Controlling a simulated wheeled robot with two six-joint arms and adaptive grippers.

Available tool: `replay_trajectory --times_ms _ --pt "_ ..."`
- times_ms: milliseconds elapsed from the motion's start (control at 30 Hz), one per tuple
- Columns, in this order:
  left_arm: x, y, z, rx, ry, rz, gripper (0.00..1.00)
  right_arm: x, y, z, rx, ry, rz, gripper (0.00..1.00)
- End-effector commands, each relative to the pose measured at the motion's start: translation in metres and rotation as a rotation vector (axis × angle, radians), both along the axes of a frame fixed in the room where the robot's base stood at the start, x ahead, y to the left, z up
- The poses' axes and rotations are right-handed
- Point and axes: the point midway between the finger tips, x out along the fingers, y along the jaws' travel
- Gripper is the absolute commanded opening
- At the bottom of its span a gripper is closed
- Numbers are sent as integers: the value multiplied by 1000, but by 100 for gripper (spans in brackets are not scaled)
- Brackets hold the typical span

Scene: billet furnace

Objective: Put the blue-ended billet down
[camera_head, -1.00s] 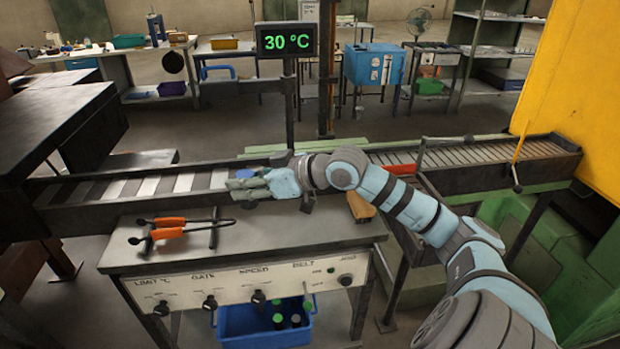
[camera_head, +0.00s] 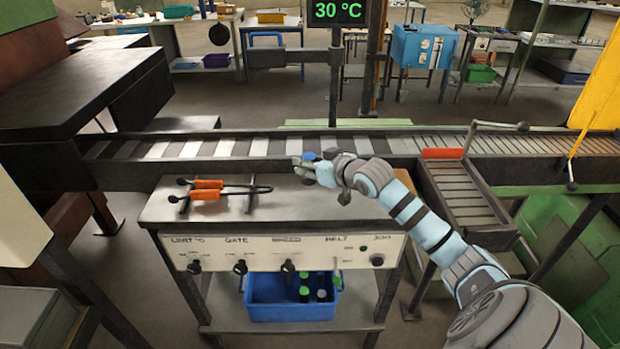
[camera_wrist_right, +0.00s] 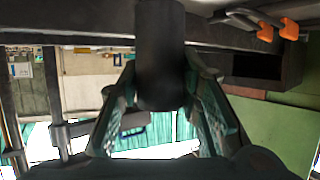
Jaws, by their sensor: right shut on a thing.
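In the head view my right gripper (camera_head: 308,169) is over the rear edge of the control bench, in front of the conveyor. It is shut on the blue-ended billet, whose blue end (camera_head: 310,156) shows just above the fingers. In the right wrist view the billet is a dark cylinder (camera_wrist_right: 160,55) between the two fingers (camera_wrist_right: 160,108); its blue end does not show there. I cannot tell whether its lower end touches anything. My left gripper is not in view.
The control bench (camera_head: 225,213) carries orange-handled tongs (camera_head: 207,190) at left. A blue crate (camera_head: 262,305) with several capped cylinders is below. The slatted conveyor (camera_head: 235,147) runs behind. An orange bar (camera_head: 442,154) lies by the side chute (camera_head: 462,190). A sign reads 30 °C (camera_head: 338,11).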

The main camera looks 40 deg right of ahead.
Motion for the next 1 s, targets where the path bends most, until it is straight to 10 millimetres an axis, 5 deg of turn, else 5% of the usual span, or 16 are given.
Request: replay_trajectory --times_ms 233,533,567,667,1000 --pt "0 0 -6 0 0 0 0 0 0 -39 0 -2 0 0" --pt "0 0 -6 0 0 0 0 0 0 -42 -2 -3 1 0" --pt "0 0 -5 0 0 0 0 0 0 -43 -1 2 -1 36" --pt "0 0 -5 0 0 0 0 0 0 -43 -1 2 0 52" --pt "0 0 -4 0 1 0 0 -2 0 -41 -3 1 0 52"
